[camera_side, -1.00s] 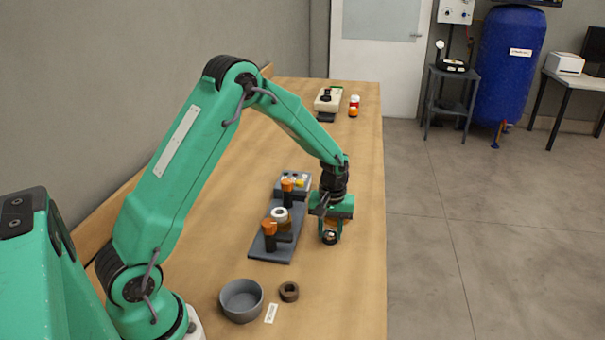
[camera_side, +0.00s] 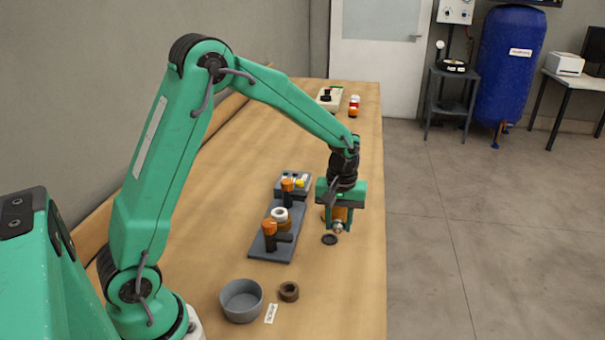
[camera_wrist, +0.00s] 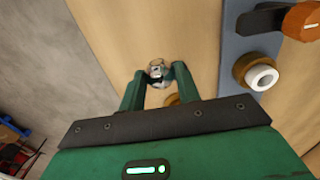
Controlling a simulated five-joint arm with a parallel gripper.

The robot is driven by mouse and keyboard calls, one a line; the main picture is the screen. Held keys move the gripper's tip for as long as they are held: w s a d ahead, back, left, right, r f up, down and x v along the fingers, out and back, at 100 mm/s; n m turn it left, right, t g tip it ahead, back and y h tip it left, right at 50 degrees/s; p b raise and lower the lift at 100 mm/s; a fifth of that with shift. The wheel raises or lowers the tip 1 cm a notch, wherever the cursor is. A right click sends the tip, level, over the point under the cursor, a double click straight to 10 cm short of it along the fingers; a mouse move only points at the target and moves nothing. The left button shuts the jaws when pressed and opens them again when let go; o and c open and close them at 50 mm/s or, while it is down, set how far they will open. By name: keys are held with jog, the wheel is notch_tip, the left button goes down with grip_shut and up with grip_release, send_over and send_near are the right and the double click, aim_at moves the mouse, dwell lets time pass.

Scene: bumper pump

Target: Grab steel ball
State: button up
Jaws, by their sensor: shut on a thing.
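The steel ball (camera_wrist: 156,69) is small and shiny, held between the fingertips of my gripper (camera_wrist: 159,76) in the wrist view. In the side view my gripper (camera_side: 338,223) points down, and the ball (camera_side: 338,228) shows at its fingertips. The ball is above the table, near a small black ring (camera_side: 330,240) lying on the wood. The fingers hide part of the ball's sides.
A grey plate (camera_side: 264,250) with orange-handled parts (camera_side: 270,229) and a white ring (camera_side: 279,214) stands left of my gripper. A grey bowl (camera_side: 241,301), a brown ring (camera_side: 289,291) and a white label (camera_side: 271,313) are nearer. The table's right edge is close.

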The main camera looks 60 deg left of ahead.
jog(key=s+d+r, duration=0.2)
jog(key=d+r, duration=0.1)
jog(key=d, duration=0.2)
jog(key=shift+s+d+r, duration=0.15)
jog(key=shift+d+r, duration=0.05)
jog(key=shift+r, duration=0.05)
dwell(0.4)
